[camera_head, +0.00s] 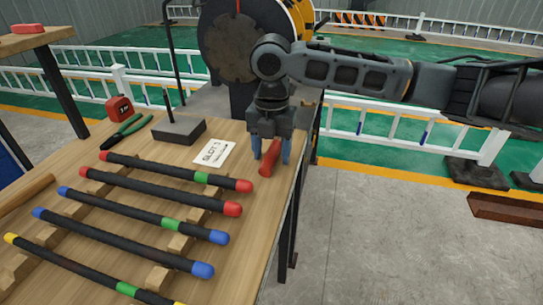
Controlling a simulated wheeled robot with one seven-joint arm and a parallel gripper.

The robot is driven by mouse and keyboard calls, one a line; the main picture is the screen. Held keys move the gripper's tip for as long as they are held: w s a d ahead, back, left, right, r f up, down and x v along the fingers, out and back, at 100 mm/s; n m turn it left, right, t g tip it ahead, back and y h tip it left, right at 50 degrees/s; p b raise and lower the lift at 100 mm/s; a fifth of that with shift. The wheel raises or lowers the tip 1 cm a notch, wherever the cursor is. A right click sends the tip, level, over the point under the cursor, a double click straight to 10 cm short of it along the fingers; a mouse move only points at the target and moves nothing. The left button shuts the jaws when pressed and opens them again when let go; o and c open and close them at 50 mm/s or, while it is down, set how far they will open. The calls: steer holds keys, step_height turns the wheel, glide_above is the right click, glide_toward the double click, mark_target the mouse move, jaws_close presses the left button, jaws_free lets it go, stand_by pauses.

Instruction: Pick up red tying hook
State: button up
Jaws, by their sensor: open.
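A red handle, which looks like the red tying hook (269,160), is at the right edge of the wooden workbench, just past a white label card. My gripper (270,156) points down over it, with one blue finger on each side of the red handle. The fingers are apart and the gripper is open. The upper part of the red tool is hidden behind my gripper, so I cannot tell whether the fingers touch it.
The workbench (245,211) holds several dark bars with coloured ends on wooden rests. The white label card (215,152), a dark block (180,131), green pliers (127,131) and a red tape measure (119,108) lie left of my gripper.

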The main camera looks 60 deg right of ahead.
mark_target(276, 151)
jaws_close()
stand_by(0.5)
steer(key=shift+r, duration=0.1)
steer(key=shift+r, duration=0.45)
steer(key=r, duration=0.2)
steer(key=d+r, duration=0.1)
steer(key=shift+s+r, duration=0.2)
steer(key=shift+r, duration=0.15)
steer(key=s+d+r, duration=0.5)
steer(key=d+r, duration=0.1)
steer(key=d, duration=0.3)
steer(key=shift+r, duration=0.15)
